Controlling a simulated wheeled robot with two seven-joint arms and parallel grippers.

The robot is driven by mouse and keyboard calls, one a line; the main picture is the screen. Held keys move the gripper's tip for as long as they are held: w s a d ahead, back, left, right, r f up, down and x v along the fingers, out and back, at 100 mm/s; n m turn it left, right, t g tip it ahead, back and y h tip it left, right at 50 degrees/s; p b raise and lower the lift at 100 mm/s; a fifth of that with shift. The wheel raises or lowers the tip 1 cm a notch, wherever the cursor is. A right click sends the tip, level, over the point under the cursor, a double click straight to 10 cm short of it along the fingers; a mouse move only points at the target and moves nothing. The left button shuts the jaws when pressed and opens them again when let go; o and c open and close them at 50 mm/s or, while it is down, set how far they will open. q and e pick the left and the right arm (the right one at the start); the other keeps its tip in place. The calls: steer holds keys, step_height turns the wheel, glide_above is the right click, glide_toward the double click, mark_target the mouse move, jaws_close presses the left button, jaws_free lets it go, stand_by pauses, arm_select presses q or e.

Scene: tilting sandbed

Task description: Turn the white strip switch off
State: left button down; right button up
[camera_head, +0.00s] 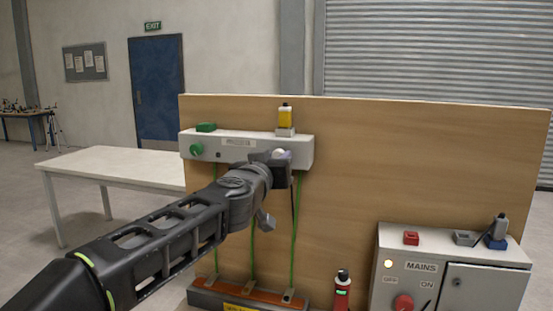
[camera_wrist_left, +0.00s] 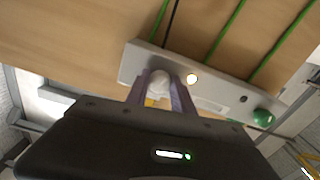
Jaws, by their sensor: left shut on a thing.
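The white strip (camera_head: 240,146) is fixed along the upper left of a wooden board and shows tilted in the left wrist view (camera_wrist_left: 140,62). My left gripper (camera_head: 281,155) is at the strip's right end. In the left wrist view its purple fingers (camera_wrist_left: 160,92) are shut on the white knob, one on each side. The knob's pointer direction cannot be told. In the head view my gripper partly hides the knob, and the lamp cannot be seen.
A green knob (camera_head: 196,149) is on the strip's left end. A yellow-and-black item (camera_head: 285,118) stands on top. Green cables (camera_head: 296,225) hang down the board. A grey MAINS box (camera_head: 388,245) with a red knob and a red bottle (camera_head: 342,290) are at lower right.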

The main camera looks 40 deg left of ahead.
arm_select(q)
steer(key=n+p, duration=0.1)
steer(key=n, duration=0.9)
steer(key=shift+n, duration=0.3)
stand_by(0.4)
steer(key=c, duration=1.1)
jaws_free()
steer(key=shift+p+v, duration=0.5)
steer(key=shift+v, duration=3.35)
